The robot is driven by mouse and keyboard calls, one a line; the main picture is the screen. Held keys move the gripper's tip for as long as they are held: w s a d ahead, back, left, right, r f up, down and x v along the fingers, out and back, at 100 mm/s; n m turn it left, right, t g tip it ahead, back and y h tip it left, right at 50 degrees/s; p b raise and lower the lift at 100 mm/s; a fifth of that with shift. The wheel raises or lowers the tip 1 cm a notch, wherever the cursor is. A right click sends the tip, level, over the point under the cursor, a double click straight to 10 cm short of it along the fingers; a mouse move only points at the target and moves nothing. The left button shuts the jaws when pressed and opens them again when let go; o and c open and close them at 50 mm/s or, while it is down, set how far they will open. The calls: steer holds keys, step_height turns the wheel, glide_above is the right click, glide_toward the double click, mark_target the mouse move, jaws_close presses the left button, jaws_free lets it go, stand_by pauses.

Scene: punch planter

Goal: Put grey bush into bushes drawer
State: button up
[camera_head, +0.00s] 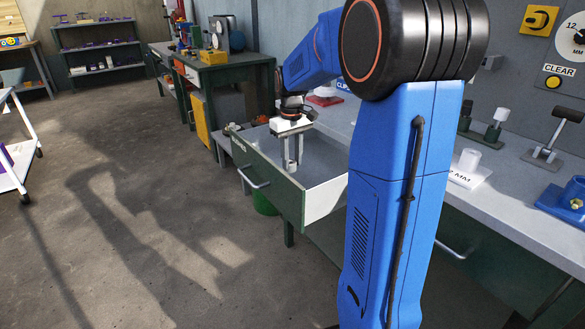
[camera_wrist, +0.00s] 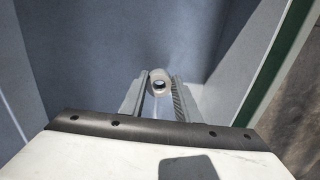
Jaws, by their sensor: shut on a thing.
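The open drawer (camera_head: 318,200) extends from the green workbench and has a silver handle on its front. My gripper (camera_head: 292,166) points down inside the drawer's outline, toward its front end. It is shut on the grey bush (camera_wrist: 159,80), a short ring with a dark hole. In the wrist view the bush sits between the tips of my gripper (camera_wrist: 158,92), with the drawer's grey floor (camera_wrist: 110,50) behind it. Whether the bush touches the floor cannot be told.
A green bin (camera_head: 264,203) stands beneath the drawer. The floor at left is clear up to a white cart (camera_head: 14,165).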

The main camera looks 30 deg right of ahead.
mark_target(292, 167)
steer(key=shift+f, duration=1.65)
steer(key=shift+f, duration=0.15)
steer(key=o, duration=1.1)
steer(key=shift+o, duration=0.2)
step_height(292, 167, up, 12)
